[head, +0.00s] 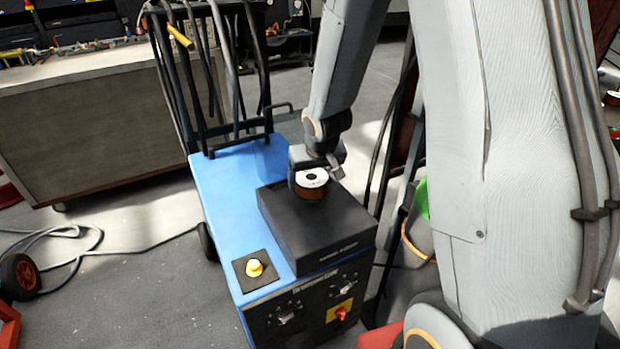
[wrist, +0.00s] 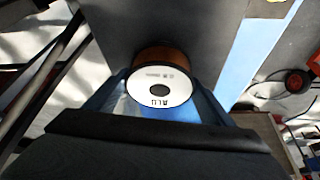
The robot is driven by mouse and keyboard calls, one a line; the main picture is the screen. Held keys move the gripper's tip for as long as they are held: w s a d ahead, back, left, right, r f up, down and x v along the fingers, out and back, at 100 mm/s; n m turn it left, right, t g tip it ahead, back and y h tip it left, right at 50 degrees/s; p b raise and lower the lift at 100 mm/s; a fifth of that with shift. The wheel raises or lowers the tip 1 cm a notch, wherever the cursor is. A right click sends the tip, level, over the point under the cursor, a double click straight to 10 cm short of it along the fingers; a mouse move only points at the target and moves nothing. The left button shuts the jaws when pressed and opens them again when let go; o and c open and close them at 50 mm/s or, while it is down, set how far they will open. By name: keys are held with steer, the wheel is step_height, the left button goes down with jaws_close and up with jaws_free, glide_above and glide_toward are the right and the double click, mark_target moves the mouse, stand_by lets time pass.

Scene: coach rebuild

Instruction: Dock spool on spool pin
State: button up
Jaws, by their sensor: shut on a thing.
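A spool (head: 312,185) with a white labelled top face and copper-brown windings is at my gripper (head: 317,172), over the back part of a black box. In the wrist view the spool (wrist: 158,87) sits between the two fingers, its white face with a dark centre hole towards the camera. My gripper is shut on it. I cannot tell whether the spool touches the box top. A yellow peg (head: 254,267), which looks like the spool pin, stands upright on a black square plate at the front left of the blue cart. Nothing is on it.
The black box (head: 318,228) is raised on the blue cart (head: 236,195), right of the peg. Upright bars and hoses (head: 215,75) stand at the cart's back. A workbench (head: 95,120) is at the left. A cable (head: 75,240) lies on the floor.

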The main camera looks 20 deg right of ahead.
mark_target(314, 183)
steer(key=shift+f+b, duration=1.55)
steer(key=shift+b, duration=0.05)
steer(key=shift+s+f+b, duration=0.1)
steer(key=shift+f+b, duration=0.5)
steer(key=shift+b, duration=0.2)
stand_by(0.5)
steer(key=o, duration=1.3)
steer(key=shift+c, duration=0.2)
steer(key=shift+p+v, duration=4.5)
steer(key=shift+v, duration=1.05)
